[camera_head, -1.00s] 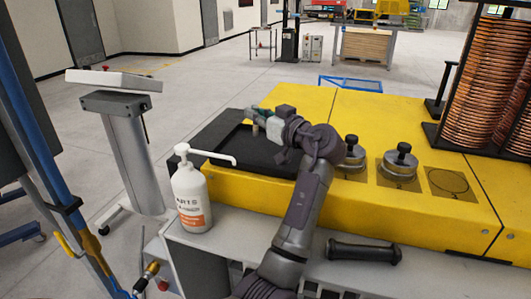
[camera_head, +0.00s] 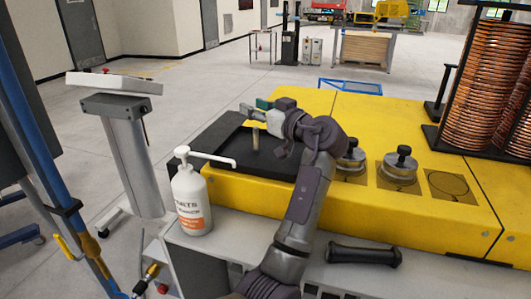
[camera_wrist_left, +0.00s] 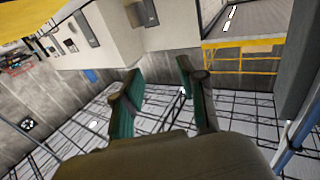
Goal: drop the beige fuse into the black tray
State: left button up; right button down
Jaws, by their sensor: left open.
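The beige fuse (camera_head: 255,139) is upright over the black tray (camera_head: 215,160), in front of the tray's back part. I cannot tell whether its lower end touches the tray floor. My left gripper (camera_head: 254,108) is just above and behind the fuse in the head view, its green-padded fingers pointing left. In the left wrist view, the fingers (camera_wrist_left: 158,98) stand apart with nothing between them. The fuse is not visible in the wrist view. My right gripper is not in view.
A white pump bottle (camera_head: 191,195) stands in front of the tray, its spout reaching toward it. Silver knobbed weights (camera_head: 399,165) sit on the yellow bench (camera_head: 420,205) to the right. A black handle (camera_head: 363,253) lies at the front. Copper coils (camera_head: 485,90) stand at back right.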

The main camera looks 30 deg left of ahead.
pick_arm(q)
notch_tip(320, 180, up, 7)
jog(key=shift+r, duration=0.2)
dwell(0.5)
